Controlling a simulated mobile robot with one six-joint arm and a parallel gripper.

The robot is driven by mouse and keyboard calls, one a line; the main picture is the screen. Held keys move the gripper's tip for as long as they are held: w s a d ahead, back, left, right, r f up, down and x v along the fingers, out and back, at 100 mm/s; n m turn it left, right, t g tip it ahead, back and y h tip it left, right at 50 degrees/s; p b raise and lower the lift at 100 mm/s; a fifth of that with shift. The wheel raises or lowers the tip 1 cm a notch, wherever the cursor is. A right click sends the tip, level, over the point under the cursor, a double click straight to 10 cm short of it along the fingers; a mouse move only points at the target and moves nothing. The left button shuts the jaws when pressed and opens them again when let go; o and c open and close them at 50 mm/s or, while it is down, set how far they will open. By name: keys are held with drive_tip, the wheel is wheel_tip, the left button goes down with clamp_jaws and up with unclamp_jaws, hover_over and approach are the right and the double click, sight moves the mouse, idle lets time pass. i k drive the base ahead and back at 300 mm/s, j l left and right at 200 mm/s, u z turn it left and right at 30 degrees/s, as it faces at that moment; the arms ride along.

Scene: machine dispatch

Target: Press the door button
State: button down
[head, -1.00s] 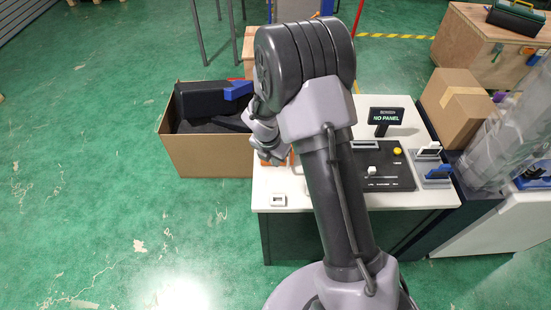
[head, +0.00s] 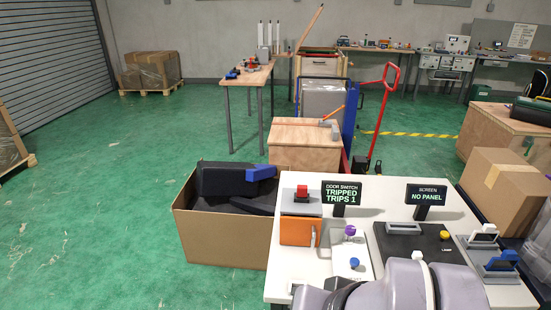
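The white bench top (head: 280,262) carries several controls. A sign (head: 341,192) reads "DOOR SWITCH TRIPPED TRIPS 1". Left of it, a red piece (head: 301,191) sits on a grey base. An orange box (head: 297,231) stands in front. A white panel has a purple knob (head: 350,230) and a blue button (head: 355,262); its lettering is partly hidden. A black panel (head: 395,243) has a yellow button (head: 444,235) and a white knob (head: 418,253). I cannot tell which is the door button. My arm covers the bench's front; my gripper is not visible.
A screen (head: 426,195) reads "NO PANEL". White and blue-handled holders (head: 499,263) stand at the right. A cardboard box with dark parts (head: 222,238) is left of the bench, a closed carton (head: 502,178) right. Green floor at left is clear.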

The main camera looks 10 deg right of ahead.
sight(354, 262)
drive_tip(key=z, duration=0.7)
